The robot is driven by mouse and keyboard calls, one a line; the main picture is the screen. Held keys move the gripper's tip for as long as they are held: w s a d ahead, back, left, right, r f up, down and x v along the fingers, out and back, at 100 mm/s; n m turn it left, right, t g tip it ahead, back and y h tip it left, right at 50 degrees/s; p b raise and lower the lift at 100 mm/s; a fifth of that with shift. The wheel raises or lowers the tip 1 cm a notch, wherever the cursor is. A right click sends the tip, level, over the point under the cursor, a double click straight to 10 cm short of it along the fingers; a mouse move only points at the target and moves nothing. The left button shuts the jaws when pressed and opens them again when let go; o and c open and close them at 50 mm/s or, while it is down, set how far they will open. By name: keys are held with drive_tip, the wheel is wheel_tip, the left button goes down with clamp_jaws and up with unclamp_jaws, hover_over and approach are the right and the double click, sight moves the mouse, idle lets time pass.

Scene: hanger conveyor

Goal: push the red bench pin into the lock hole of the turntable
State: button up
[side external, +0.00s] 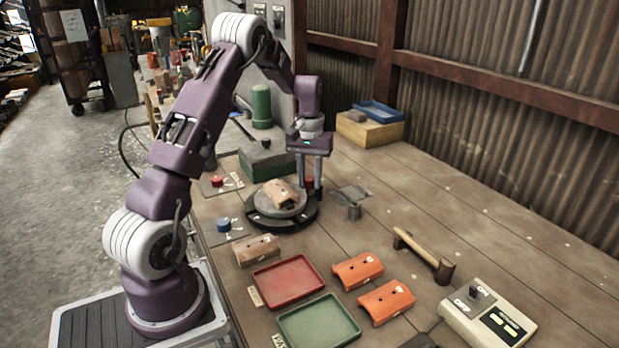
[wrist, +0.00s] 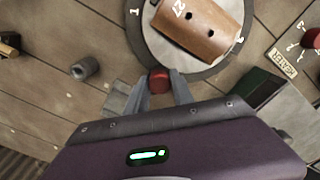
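The red bench pin (wrist: 158,82) shows as a red round head between my fingertips in the wrist view, and also in the side view (side external: 309,182). My gripper (side external: 311,184) points down with a finger on each side of the pin, and the fingertips appear to touch it. The pin is at the rim of the turntable (side external: 262,210), a dark round base with a grey disc (wrist: 160,45). A brown curved block (side external: 279,191) marked 27, with two holes, lies on the disc. The lock hole is not visible, and I cannot tell how deep the pin sits.
Another red knob (side external: 217,181) and a blue knob (side external: 224,225) sit on plates left of the turntable. A grey cylinder (side external: 354,211) stands to its right.

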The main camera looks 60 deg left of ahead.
sight(310, 177)
drive_tip(key=shift+w+d+f, duration=0.1)
drive_tip(key=shift+d, duration=0.05)
drive_tip(key=o, duration=0.3)
drive_tip(key=shift+o, duration=0.2)
drive_tip(key=shift+d, duration=0.1)
drive_tip(key=shift+w, duration=0.1)
drive_tip(key=shift+a+r, duration=0.2)
drive_tip(key=shift+r, duration=2.85)
